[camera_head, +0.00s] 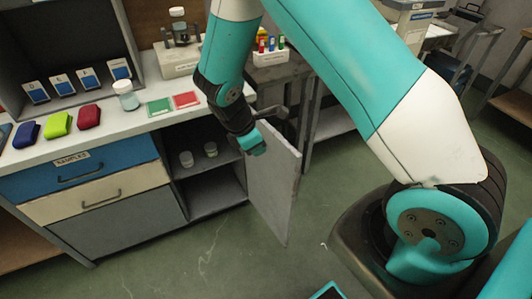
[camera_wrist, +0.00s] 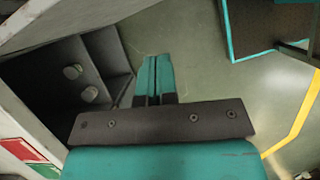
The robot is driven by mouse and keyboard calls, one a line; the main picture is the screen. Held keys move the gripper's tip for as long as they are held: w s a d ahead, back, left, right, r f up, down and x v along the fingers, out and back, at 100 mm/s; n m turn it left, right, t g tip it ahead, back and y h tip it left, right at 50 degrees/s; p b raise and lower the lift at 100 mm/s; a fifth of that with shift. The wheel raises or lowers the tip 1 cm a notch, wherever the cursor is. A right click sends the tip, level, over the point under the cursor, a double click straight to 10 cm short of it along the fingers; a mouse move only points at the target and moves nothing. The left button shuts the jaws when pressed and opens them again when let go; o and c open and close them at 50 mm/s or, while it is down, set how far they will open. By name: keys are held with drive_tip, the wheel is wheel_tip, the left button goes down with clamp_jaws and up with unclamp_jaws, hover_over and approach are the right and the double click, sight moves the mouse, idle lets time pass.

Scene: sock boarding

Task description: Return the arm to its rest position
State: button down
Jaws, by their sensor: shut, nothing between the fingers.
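My gripper (camera_head: 254,146) hangs at the end of my teal and white arm, in front of the cabinet and close to the top of its open grey door (camera_head: 273,185). In the head view I cannot tell whether it touches the door. In the wrist view the two teal fingers of my gripper (camera_wrist: 155,72) lie side by side, shut and empty. The open cabinet shelf (camera_head: 205,172) holds two small jars, a left jar (camera_head: 186,158) and a right jar (camera_head: 211,149).
On the counter (camera_head: 130,120) stand a lidded jar (camera_head: 126,97), a green card (camera_head: 159,107), a red card (camera_head: 186,99) and several coloured pouches. Blue and cream drawers are shut. Open green floor (camera_head: 190,260) lies in front of the cabinet.

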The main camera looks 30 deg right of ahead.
drive_tip(key=s+a+r+m+t+y+p, duration=0.1)
drive_tip(key=s+a+r+m+y, duration=0.2)
drive_tip(key=r, duration=0.5)
drive_tip(key=s+a+r+m+y, duration=0.1)
drive_tip(key=s+a+r, duration=0.35)
drive_tip(key=r, duration=0.45)
drive_tip(key=s+a+r+m+y, duration=0.2)
drive_tip(key=s+a+r, duration=0.1)
drive_tip(key=s+r, duration=0.2)
drive_tip(key=s+a+r+m+y+p, duration=0.1)
drive_tip(key=s+a+r+m+y, duration=0.1)
drive_tip(key=s+r, duration=0.3)
drive_tip(key=s, duration=0.4)
drive_tip(key=shift+s+a+r+m+y, duration=0.15)
drive_tip(key=shift+s+a+m+y, duration=0.15)
drive_tip(key=shift+a, duration=0.1)
